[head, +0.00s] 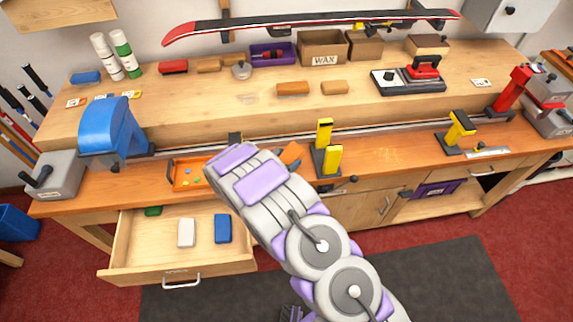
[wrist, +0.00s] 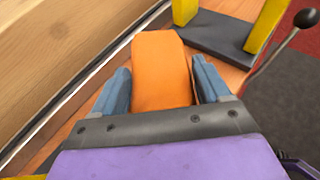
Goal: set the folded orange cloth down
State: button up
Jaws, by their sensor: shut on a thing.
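The folded orange cloth (wrist: 162,70) is between the two blue-grey fingers of my gripper (wrist: 163,85) in the wrist view. The gripper is shut on it, and its far end sticks out past the fingertips. In the head view a corner of the cloth (head: 291,154) shows to the right of my forearm, over the front part of the bench. I cannot tell whether the cloth touches the bench top.
Yellow-topped vise posts (head: 328,150) stand just right of the cloth. An orange tray (head: 183,176) with small pieces lies to the left. A metal rail (head: 290,130) runs behind. Below, an open drawer (head: 140,258) holds several blocks.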

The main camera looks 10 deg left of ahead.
jog(key=f, duration=0.1)
jog(key=a+f, duration=0.1)
jog(key=f, duration=0.1)
jog(key=shift+f, duration=0.3)
jog(key=shift+a, duration=0.5)
jog(key=o, duration=0.7)
jog(key=shift+d, duration=0.1)
jog(key=shift+o, duration=1.4)
jog(key=shift+d+r, duration=0.1)
jog(key=shift+d, duration=0.5)
jog(key=shift+s+a+r, duration=0.15)
jog(key=shift+s+a, duration=0.05)
jog(key=shift+a, duration=0.15)
jog(key=p+v, duration=0.1)
jog(key=v, duration=1)
jog(key=shift+s+a+p, duration=0.2)
jog(key=shift+a+p, duration=0.05)
jog(key=shift+p, duration=0.05)
